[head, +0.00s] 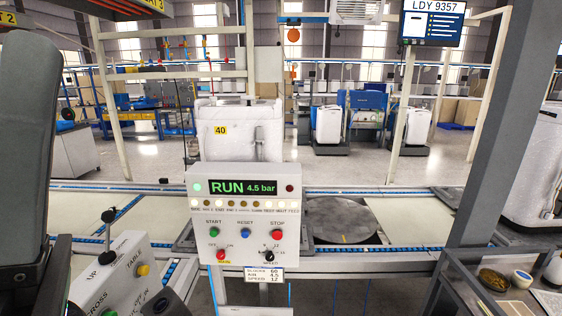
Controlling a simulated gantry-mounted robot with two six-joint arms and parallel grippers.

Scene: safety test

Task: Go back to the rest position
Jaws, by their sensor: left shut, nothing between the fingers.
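My left arm comes in along the left edge as a large dark link. My left gripper (48,276) is at its lower end, dark and partly cut off by the picture's bottom edge. It is shut and holds nothing. It is just left of a tilted grey control box (125,270) with a black lever and yellow and green buttons; I cannot tell whether they touch. My right gripper is not in view.
A white control panel (262,212) stands in the middle, showing RUN and 4.5 bar, with several buttons.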

